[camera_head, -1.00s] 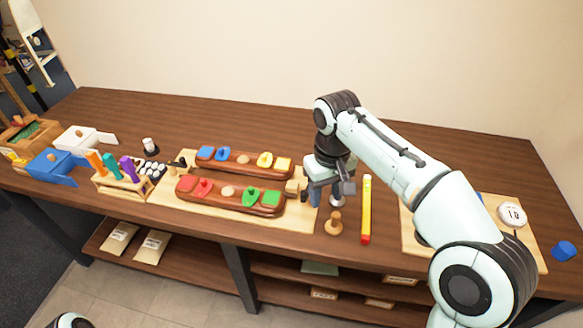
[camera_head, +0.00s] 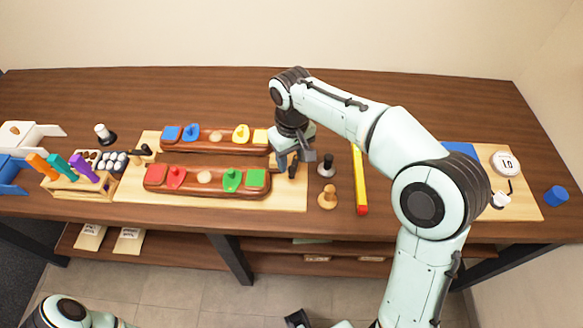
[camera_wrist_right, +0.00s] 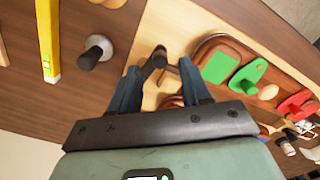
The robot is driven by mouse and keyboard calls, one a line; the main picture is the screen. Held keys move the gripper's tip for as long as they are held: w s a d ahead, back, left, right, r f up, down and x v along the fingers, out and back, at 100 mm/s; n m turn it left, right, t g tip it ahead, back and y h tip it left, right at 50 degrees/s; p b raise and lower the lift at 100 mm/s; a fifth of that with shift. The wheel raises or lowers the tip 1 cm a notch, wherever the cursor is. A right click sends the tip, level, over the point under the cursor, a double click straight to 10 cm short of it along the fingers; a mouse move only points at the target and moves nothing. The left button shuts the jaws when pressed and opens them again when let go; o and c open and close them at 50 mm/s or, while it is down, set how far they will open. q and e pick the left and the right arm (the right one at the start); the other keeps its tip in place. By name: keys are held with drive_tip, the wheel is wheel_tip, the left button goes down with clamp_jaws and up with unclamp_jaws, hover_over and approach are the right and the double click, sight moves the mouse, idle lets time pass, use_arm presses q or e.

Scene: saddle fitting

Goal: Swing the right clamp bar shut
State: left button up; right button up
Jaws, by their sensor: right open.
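The wooden fixture board (camera_head: 215,195) carries two brown saddles, the rear one (camera_head: 217,146) and the front one (camera_head: 205,183). The right clamp bar shows by its dark knob (camera_head: 292,170) at the board's right end; the rest is mostly hidden by my gripper. My right gripper (camera_head: 287,162) is open, pointing down there. In the right wrist view the dark knob (camera_wrist_right: 155,61) lies between the two blue-grey fingertips (camera_wrist_right: 162,74); I cannot tell whether they touch it. The left clamp (camera_head: 144,152) is at the board's other end.
Right of the board stand a dark-knobbed post (camera_head: 327,166), a wooden peg (camera_head: 328,196) and a yellow level (camera_head: 360,180). Coloured pieces sit on both saddles. A tool rack (camera_head: 75,182) stands left. The table behind the saddles is clear.

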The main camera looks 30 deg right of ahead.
sight(292, 168)
drive_tip(key=shift+f, duration=1.95)
clamp_jaws()
